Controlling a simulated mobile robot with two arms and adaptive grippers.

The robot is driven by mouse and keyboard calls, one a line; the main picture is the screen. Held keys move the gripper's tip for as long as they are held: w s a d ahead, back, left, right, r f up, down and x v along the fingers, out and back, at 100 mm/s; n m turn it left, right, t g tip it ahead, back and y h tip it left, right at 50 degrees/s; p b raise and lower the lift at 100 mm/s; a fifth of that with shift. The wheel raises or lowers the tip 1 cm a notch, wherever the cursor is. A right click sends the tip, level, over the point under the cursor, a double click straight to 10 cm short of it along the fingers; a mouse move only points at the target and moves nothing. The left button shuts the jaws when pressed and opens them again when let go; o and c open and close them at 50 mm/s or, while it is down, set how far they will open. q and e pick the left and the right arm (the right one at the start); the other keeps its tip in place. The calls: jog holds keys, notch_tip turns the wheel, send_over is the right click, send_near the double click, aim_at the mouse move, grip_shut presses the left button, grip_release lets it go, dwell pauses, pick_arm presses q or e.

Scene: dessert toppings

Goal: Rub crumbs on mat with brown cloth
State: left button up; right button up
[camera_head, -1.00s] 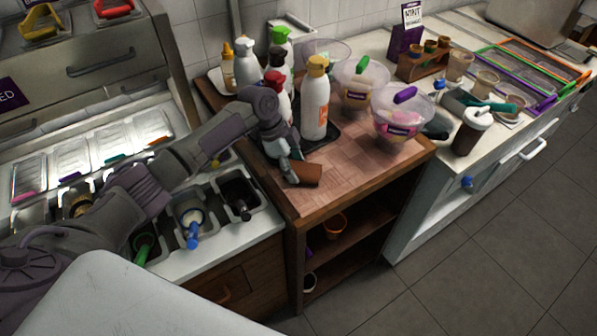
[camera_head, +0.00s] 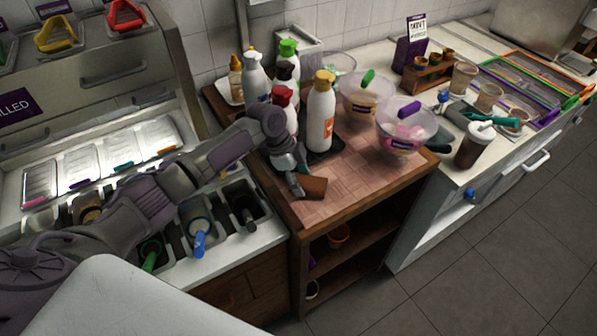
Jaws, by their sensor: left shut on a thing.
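The brown cloth (camera_head: 314,188) is a small dark piece at the front left of the wooden stand's top. My left gripper (camera_head: 298,186) is shut on it and points down at the surface. Whether the cloth touches the surface is hard to tell. A reddish-brown checkered mat (camera_head: 362,178) covers the stand's top under and beside the cloth. I cannot make out crumbs on it at this size; the gripper and cloth hide part of it. My right gripper is not in view.
Several bottles, including a white one with a yellow cap (camera_head: 321,112), stand on a black tray behind the gripper. Two clear tubs (camera_head: 407,130) (camera_head: 366,97) stand at the right. The mat's front middle is clear. Topping bins (camera_head: 199,228) lie left; a lidded cup (camera_head: 475,146) stands right.

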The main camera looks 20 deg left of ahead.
aim_at(315, 201)
pick_arm(q)
jog(key=shift+s+d+f, duration=0.1)
jog(key=shift+s+d, duration=0.35)
jog(key=s+d+p, duration=0.2)
jog(key=shift+d+p, duration=0.3)
jog(key=shift+p, duration=0.05)
jog(key=shift+d, duration=0.15)
jog(key=shift+s+f, duration=0.1)
jog(key=r+p, duration=0.5)
jog(key=r, duration=0.1)
jog(key=shift+w+r+p, duration=0.2)
jog(key=shift+p, duration=0.1)
